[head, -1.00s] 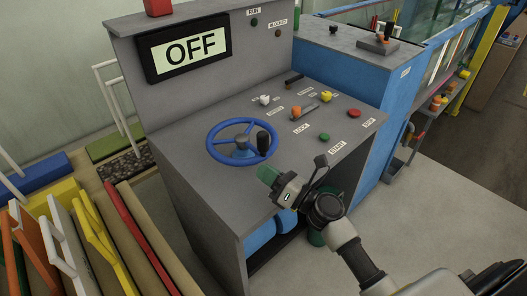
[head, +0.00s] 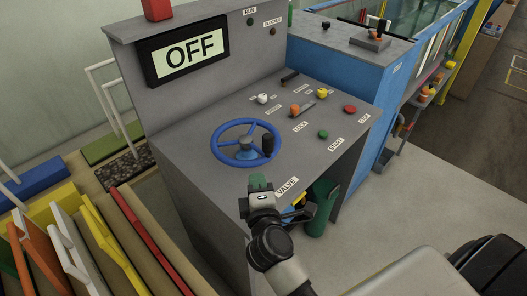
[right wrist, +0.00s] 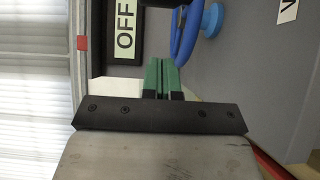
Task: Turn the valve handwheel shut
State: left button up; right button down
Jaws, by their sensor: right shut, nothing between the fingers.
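The valve handwheel (head: 222,137) is a blue ring with spokes and a dark upright knob (head: 268,146) on its right side. It lies on the sloping top of the grey console (head: 190,160), above the VALVE label (head: 287,187). In the right wrist view part of the blue wheel (right wrist: 186,35) shows at the top. My right gripper (head: 259,181) has green fingertips, shut and empty. It is in front of the wheel at the console's front edge, apart from the wheel. The fingers show side by side in the right wrist view (right wrist: 163,78). My left gripper is out of view.
An OFF display (head: 188,54) stands on the console's back panel. A lever, several knobs, a green START button (head: 323,134) and a red STOP button (head: 349,109) are right of the wheel. Coloured boards (head: 95,240) lean at the lower left. Open floor lies at the right.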

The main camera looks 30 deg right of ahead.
aim_at(268, 149)
jog(key=x, duration=0.3)
jog(key=p+x, duration=0.1)
jog(key=x, duration=0.1)
jog(key=shift+w+d+r+p, duration=0.2)
jog(key=shift+w+d+p, duration=0.05)
jog(key=shift+w+p, duration=0.1)
jog(key=shift+w+d+p, duration=0.2)
jog(key=shift+w+d, duration=0.05)
jog(key=shift+d, duration=0.25)
jog(key=shift+w+d+p, duration=0.2)
jog(key=shift+d, duration=0.35)
jog(key=shift+w+d+f, duration=0.15)
jog(key=shift+w+d, duration=0.05)
jog(key=shift+d, duration=0.35)
jog(key=shift+w+d, duration=0.15)
jog(key=shift+d, duration=0.6)
